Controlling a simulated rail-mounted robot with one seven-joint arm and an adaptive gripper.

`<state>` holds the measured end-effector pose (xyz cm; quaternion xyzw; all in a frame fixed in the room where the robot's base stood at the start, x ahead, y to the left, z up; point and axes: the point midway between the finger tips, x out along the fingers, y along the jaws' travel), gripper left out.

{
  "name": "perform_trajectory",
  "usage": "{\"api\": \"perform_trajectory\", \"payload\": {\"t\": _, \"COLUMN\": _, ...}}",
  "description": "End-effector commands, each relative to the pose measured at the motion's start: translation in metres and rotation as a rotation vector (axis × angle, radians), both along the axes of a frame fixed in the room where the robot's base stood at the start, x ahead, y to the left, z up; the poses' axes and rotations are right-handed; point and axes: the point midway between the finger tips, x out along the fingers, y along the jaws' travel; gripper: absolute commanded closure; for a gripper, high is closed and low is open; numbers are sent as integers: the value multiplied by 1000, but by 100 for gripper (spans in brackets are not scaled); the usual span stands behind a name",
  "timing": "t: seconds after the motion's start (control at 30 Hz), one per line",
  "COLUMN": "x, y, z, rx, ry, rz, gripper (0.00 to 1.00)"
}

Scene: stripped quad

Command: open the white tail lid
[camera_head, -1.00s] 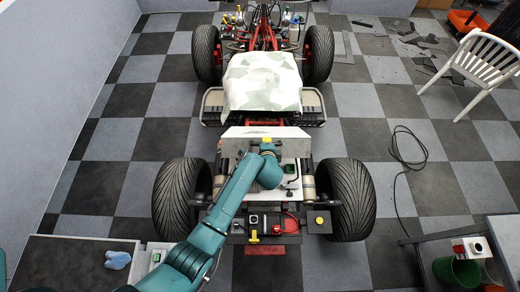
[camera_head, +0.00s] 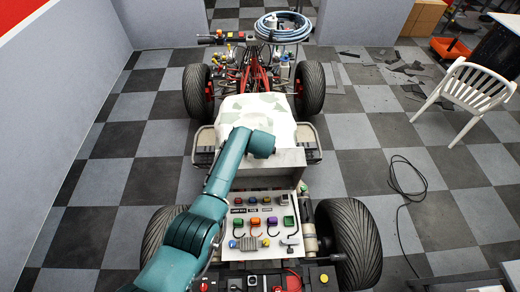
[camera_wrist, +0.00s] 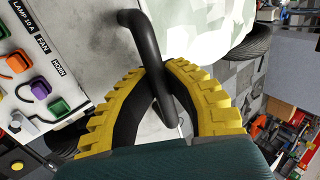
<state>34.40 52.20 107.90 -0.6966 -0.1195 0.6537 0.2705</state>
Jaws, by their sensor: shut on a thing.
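The white tail lid (camera_head: 285,165) stands raised at the far edge of the white control panel (camera_head: 262,222) in the head view. In the wrist view the lid's pale, scuffed surface (camera_wrist: 100,45) fills the upper middle, beside the panel. A black bar handle (camera_wrist: 143,42) is on the lid. My gripper (camera_wrist: 160,78), with yellow ribbed fingers, is shut on this handle; the bar passes between the fingers. In the head view the gripper itself is hidden at the end of my teal arm.
The panel carries several coloured buttons, hooks and labels (camera_wrist: 42,45). A pale patterned cover (camera_head: 256,110) lies just beyond the lid. Large black rear tyres (camera_head: 345,240) flank the panel. A white chair (camera_head: 470,90) and a cable (camera_head: 405,180) are on the open floor at right.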

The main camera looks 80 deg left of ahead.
Motion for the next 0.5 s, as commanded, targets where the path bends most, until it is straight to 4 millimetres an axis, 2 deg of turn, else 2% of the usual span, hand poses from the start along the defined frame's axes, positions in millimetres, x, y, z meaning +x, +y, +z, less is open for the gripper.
{"api": "perform_trajectory", "payload": {"t": 0.4, "x": 2, "y": 3, "z": 5, "rx": 10, "ry": -6, "rz": 0, "gripper": 100}}
{"api": "perform_trajectory", "payload": {"t": 0.43, "x": 2, "y": 3, "z": 5, "rx": 10, "ry": -6, "rz": 0, "gripper": 88}}
{"api": "perform_trajectory", "payload": {"t": 0.5, "x": 2, "y": 3, "z": 5, "rx": 10, "ry": -6, "rz": 0, "gripper": 74}}
